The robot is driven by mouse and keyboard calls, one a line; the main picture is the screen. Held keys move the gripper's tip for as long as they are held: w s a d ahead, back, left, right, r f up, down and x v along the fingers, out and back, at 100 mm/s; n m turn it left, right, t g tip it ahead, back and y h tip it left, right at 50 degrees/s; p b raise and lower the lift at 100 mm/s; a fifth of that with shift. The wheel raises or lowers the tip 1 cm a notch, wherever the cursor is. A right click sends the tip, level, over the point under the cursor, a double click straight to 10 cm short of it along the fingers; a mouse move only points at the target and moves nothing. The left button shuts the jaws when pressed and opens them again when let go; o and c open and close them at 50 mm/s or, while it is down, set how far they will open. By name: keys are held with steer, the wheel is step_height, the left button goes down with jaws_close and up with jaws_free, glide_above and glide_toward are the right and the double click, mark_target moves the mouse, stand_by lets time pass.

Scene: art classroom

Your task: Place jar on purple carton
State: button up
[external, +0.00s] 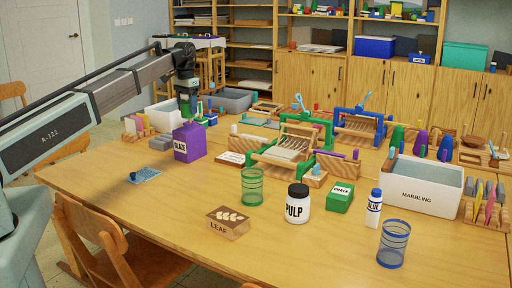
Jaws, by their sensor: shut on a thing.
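The purple carton (189,142), marked GLAZE, stands upright on the left part of the table. A white jar (298,205) with a black lid, marked PULP, stands upright on the table near the middle front, well to the right of the carton and apart from my gripper. My gripper (188,105) points down above and behind the carton in the picture. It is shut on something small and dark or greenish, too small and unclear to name. I cannot tell whether the gripper or this thing touches the carton.
A green mesh cup (252,187), LEAF box (228,222), green box (340,197), GLUE bottle (374,208) and blue mesh cup (393,244) stand on the front half. A MARBLING bin (423,187) is right. Wooden frames crowd the back. The table's left front is mostly clear.

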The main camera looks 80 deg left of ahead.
mark_target(188, 116)
steer(key=shift+f, duration=2)
steer(key=shift+f, duration=0.1)
steer(key=o, duration=1.3)
step_height(188, 116, up, 12)
steer(key=shift+r, duration=0.15)
